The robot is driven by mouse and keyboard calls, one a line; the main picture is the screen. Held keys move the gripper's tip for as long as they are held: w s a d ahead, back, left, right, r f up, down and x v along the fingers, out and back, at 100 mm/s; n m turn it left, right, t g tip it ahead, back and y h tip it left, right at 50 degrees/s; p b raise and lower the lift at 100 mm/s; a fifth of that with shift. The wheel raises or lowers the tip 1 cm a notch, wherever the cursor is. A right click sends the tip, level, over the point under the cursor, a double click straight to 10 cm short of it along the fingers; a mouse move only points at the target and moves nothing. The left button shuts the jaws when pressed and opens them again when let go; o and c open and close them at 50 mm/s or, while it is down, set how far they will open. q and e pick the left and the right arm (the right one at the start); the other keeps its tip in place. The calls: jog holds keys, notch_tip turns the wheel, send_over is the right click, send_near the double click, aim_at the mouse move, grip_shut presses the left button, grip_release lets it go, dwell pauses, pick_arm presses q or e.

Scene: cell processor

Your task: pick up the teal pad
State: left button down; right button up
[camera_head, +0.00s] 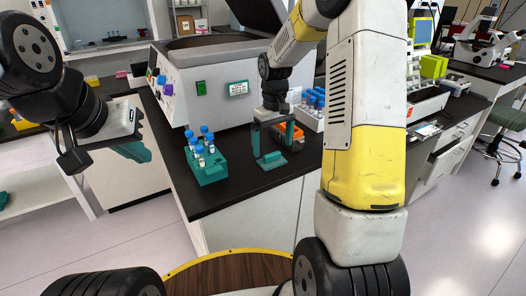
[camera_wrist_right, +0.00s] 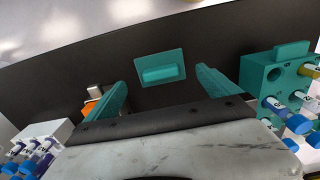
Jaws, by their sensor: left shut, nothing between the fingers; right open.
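The teal pad (camera_head: 271,161) lies flat on the black bench top near its front edge. It is a thin square plate with a raised bar, and it also shows in the right wrist view (camera_wrist_right: 163,70). My right gripper (camera_head: 272,146) is open with its fingers pointing down over the pad. In the wrist view the pad appears beyond and between the two teal fingertips (camera_wrist_right: 160,85), with nothing held. Whether the fingers reach the pad's height is unclear. My left gripper (camera_head: 136,152) is shut and empty, off the bench's left side.
A teal tube rack (camera_head: 208,172) with several blue-capped tubes stands left of the pad. A white rack of blue-capped tubes (camera_head: 312,108) and an orange item (camera_head: 296,134) are behind and right. A large centrifuge-like machine (camera_head: 215,82) stands at the back.

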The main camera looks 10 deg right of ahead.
aim_at(272, 153)
notch_tip(272, 153, down, 5)
jog(key=shift+a+r, duration=0.1)
jog(key=shift+w, duration=0.1)
jog(key=c, duration=1.3)
jog(key=shift+r, duration=0.1)
jog(key=shift+r, duration=0.5)
jog(key=r, duration=0.1)
jog(key=s+r, duration=0.1)
jog(key=shift+r, duration=0.3)
jog(key=s+a, duration=0.1)
jog(key=s, duration=0.4)
jog(key=s+a, duration=0.1)
jog(key=s, duration=0.4)
jog(key=s+a+r, duration=0.1)
jog(key=s, duration=0.3)
jog(key=shift+s+r, duration=0.1)
jog(key=shift+s, duration=0.3)
